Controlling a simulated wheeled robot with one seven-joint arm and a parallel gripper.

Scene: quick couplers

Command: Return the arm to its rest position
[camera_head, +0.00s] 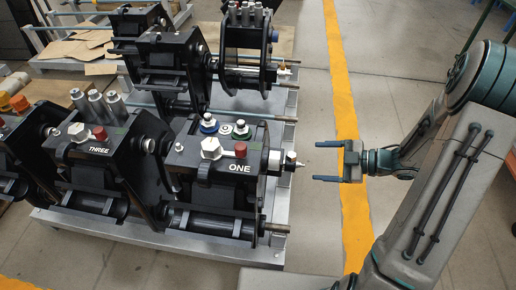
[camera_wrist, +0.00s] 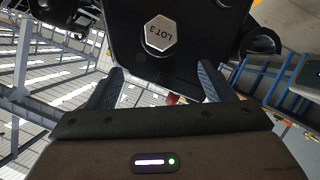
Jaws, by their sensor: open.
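My gripper (camera_head: 328,161) is open and empty in the head view, to the right of the coupler unit marked ONE (camera_head: 222,175). Its two fingers point left, with a clear gap to the unit. The wrist view shows the spread fingers (camera_wrist: 162,88) with nothing held between them. Beyond them is a dark block with a hexagonal metal cap (camera_wrist: 160,35) marked LOT3. My arm (camera_head: 395,158) reaches in from the right.
A metal pallet (camera_head: 262,252) holds several black units, including the one marked THREE (camera_head: 95,155). Cardboard (camera_head: 75,48) lies behind at the left. A yellow floor line (camera_head: 340,90) runs beside the pallet.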

